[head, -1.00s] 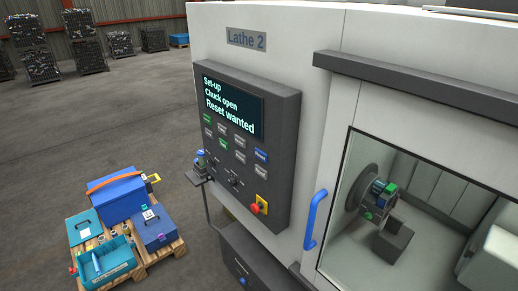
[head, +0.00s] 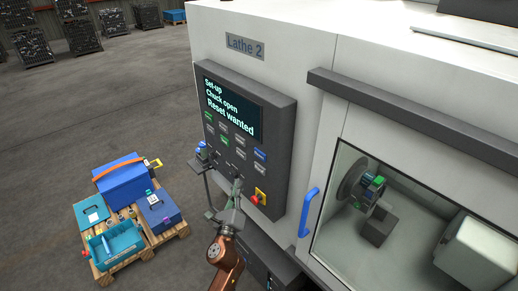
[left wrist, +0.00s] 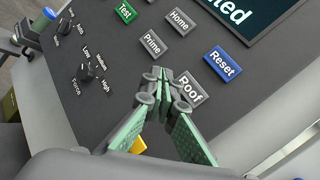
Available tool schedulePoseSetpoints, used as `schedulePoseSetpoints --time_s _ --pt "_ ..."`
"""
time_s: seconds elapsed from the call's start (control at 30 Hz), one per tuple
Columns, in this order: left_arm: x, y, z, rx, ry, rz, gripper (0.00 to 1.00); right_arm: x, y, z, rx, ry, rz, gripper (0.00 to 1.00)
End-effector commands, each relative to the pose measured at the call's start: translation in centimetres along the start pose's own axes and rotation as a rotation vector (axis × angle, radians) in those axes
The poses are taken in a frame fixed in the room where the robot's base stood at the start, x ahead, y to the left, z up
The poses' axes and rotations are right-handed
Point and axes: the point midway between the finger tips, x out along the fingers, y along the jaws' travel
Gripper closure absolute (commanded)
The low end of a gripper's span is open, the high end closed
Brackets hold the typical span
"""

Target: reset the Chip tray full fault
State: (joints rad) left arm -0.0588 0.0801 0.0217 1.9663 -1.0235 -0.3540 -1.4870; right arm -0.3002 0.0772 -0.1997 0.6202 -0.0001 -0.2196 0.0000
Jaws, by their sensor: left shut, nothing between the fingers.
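The control panel (head: 284,135) of Lathe 2 has a screen (head: 232,105) reading "Set-up", "Chuck open", "Reset wanted". A blue Reset button (left wrist: 222,62) is on the panel in the left wrist view; it also shows in the head view (head: 260,154). My left gripper (head: 237,183) is in front of the panel's lower part, shut and empty. In the left wrist view its fingertips (left wrist: 162,75) appear beside the grey Roof button (left wrist: 189,90), below and left of Reset. I cannot tell whether they touch the panel. My right gripper is not in view.
Prime (left wrist: 152,42), Home (left wrist: 180,22) and green Test (left wrist: 125,12) buttons are close by. A Force knob (left wrist: 87,72) is to their left. A red stop button (head: 255,200), a blue door handle (head: 308,212) and a pallet (head: 158,238) with boxes surround the area.

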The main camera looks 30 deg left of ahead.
Motion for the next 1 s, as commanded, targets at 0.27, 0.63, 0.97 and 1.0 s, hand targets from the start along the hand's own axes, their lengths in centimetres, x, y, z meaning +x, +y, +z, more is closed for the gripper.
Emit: schedulePoseSetpoints --time_s 0.27,0.63,0.97,1.0 --pt "-0.6 -4.5 7.7 0.141 -0.124 -0.040 1.00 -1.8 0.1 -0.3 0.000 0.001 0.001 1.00" --pt "-0.7 -4.8 8.2 0.154 -0.134 -0.042 1.00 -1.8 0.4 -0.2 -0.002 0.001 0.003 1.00" --pt "1.0 -5.8 7.0 0.150 -0.135 -0.043 1.00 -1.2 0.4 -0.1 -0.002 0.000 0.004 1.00" --pt "1.4 -6.0 6.7 0.151 -0.134 -0.043 1.00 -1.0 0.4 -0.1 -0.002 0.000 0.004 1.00"
